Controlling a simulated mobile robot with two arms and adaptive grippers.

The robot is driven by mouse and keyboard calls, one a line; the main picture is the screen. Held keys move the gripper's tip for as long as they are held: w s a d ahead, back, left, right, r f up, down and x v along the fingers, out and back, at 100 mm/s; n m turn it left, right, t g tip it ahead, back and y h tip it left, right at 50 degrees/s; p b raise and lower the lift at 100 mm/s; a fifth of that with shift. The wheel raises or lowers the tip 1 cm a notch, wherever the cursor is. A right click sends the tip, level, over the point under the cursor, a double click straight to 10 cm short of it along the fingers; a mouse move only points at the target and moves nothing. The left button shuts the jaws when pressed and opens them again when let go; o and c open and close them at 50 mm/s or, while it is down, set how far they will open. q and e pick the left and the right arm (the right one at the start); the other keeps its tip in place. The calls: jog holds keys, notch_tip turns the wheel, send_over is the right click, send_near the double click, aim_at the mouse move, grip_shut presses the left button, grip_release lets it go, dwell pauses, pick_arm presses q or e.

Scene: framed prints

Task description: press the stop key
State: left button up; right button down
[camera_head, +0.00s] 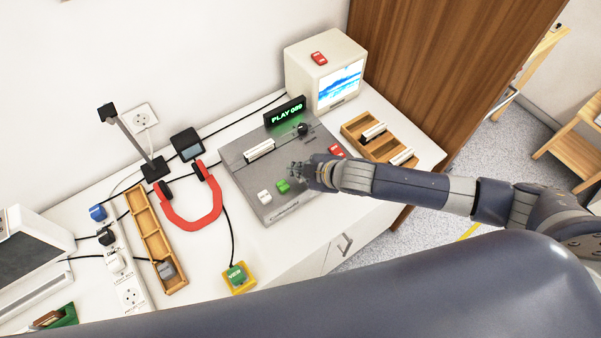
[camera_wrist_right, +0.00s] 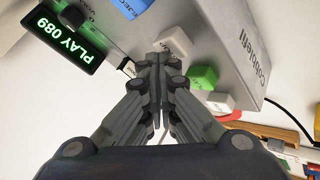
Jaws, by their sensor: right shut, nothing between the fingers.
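The grey player (camera_head: 240,165) lies on the white desk; it also shows in the wrist view (camera_wrist_right: 215,35). Its green display (camera_head: 286,113) reads PLAY 089. Its front row has a white key (camera_head: 264,197) and a green key (camera_head: 283,186), with a red key (camera_head: 336,150) farther right. The wrist view shows a white key (camera_wrist_right: 173,42), a green key (camera_wrist_right: 204,77), another white key (camera_wrist_right: 220,102) and a blue EJECT key (camera_wrist_right: 130,5). My right gripper (camera_head: 297,170) is shut and empty over the row, fingertips (camera_wrist_right: 155,60) beside the first white key; contact is unclear. No stop label is readable.
A small monitor (camera_head: 325,75) stands behind the player. A wooden tray (camera_head: 363,125) with cassette-like pieces is at right. Red headphones (camera_head: 190,215), a long wooden tray (camera_head: 140,215) and a power strip (camera_head: 125,270) are at left. A yellow-framed green button (camera_head: 238,278) is near the front edge.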

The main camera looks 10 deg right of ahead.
jog(key=shift+f+b, duration=0.4)
jog(key=shift+f, duration=0.35)
dwell(0.4)
jog(key=shift+r, duration=0.1)
jog(key=shift+r+p, duration=1.2)
jog(key=shift+p, duration=0.15)
notch_tip(320, 180, up, 5)
jog(key=p, duration=0.5)
jog(key=shift+a, duration=0.1)
dwell(0.4)
